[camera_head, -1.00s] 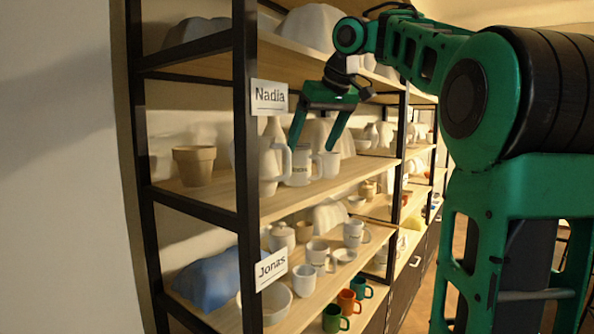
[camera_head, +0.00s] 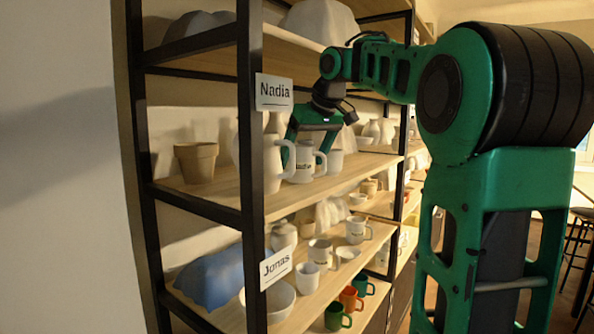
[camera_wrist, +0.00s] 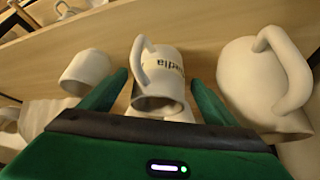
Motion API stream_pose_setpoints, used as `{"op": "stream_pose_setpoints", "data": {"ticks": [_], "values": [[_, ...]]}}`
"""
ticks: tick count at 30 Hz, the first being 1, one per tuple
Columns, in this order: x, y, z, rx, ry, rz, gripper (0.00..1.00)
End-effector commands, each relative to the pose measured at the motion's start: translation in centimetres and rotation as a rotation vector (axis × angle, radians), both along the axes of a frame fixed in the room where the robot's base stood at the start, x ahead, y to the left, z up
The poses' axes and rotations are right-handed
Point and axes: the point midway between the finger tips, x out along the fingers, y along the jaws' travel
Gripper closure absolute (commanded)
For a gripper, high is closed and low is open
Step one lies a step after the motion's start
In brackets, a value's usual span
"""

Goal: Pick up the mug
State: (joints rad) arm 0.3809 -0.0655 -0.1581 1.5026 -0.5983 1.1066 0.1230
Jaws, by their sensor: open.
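A white mug (camera_head: 303,163) with dark lettering stands on the upper shelf (camera_head: 225,192), below the "Nadia" sign. In the wrist view the mug (camera_wrist: 165,78) shows its lettering upside down and its handle towards the camera's upper left. My gripper (camera_head: 310,148) is open at the mug. In the wrist view its green fingers (camera_wrist: 158,80) lie on either side of the mug, with visible gaps. The fingers are not closed on it.
A white pitcher (camera_head: 273,165) stands close on one side of the mug; it also shows in the wrist view (camera_wrist: 240,85). Another white cup (camera_head: 334,161) stands close on the other side. A clay pot (camera_head: 195,162) is farther left. The rack post (camera_head: 250,140) stands in front.

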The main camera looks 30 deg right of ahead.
Motion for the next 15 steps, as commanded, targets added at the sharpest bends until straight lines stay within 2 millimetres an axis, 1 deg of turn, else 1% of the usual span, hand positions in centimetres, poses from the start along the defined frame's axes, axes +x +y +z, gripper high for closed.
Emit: {"op": "stream_pose_setpoints", "data": {"ticks": [3, 7, 10, 15], "values": [[0.9, 0.0, -1.7, 0.001, 0.003, 0.001, 0.18], [1.7, -0.1, -2.8, 0.000, 0.002, 0.001, 0.18], [2.0, -0.1, -3.2, -0.001, 0.000, -0.001, 0.18], [2.1, -0.1, -3.3, -0.001, -0.001, 0.000, 0.18]]}}
